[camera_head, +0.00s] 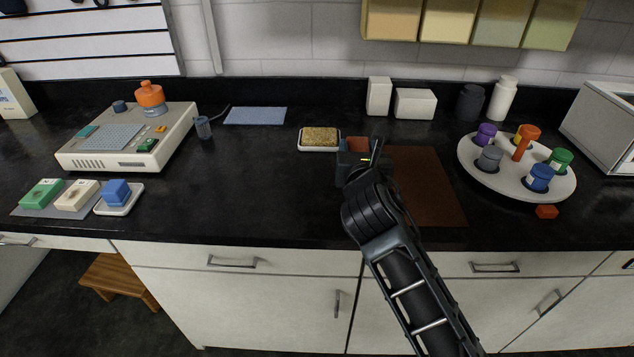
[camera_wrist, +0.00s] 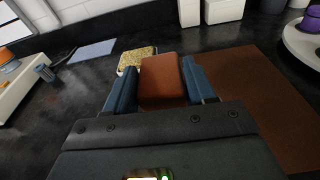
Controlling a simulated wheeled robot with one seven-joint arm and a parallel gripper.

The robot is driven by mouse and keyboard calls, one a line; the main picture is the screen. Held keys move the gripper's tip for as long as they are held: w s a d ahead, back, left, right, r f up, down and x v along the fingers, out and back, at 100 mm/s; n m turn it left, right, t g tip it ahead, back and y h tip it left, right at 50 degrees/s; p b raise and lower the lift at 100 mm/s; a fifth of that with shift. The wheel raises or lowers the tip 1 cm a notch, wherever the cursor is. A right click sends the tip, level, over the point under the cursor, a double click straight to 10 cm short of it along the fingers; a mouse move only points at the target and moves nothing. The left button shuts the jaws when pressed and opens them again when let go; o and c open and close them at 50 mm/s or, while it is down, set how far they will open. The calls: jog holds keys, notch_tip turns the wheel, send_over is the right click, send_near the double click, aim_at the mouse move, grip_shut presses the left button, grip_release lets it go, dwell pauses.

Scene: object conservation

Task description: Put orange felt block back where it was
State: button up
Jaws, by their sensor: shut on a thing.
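My gripper (camera_head: 358,160) is over the middle of the counter, near the left edge of the brown mat (camera_head: 428,190). It is shut on an orange felt block (camera_wrist: 163,78), which sits between the two blue-grey fingers in the wrist view. In the head view only a bit of the orange block (camera_head: 358,143) shows; the gripper hides the rest. Whether the block touches the counter I cannot tell. At the left, a green block (camera_head: 42,193) and a cream block (camera_head: 77,195) lie on a grey mat (camera_head: 22,212). A blue block (camera_head: 116,191) sits on a white dish (camera_head: 133,203) beside them.
A yellow sponge (camera_head: 320,136) in a white dish is just left of my gripper. A round white tray (camera_head: 475,165) with coloured jars is at the right, a small orange-red piece (camera_head: 546,211) before it. A beige device (camera_head: 125,140) stands left.

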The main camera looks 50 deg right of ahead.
jog(key=w+a+f, duration=0.1)
jog(key=w, duration=0.1)
jog(key=w+a+f, duration=0.2)
jog(key=w+a+f+b, duration=0.1)
jog(key=w+f, duration=0.1)
jog(key=w, duration=0.1)
jog(key=shift+a, duration=0.3)
jog(key=shift+f, duration=2.05)
jog(key=shift+f, duration=0.15)
jog(key=o, duration=1)
jog(key=b+v, duration=0.1)
jog(key=v, duration=1.1)
jog(key=shift+a, duration=0.1)
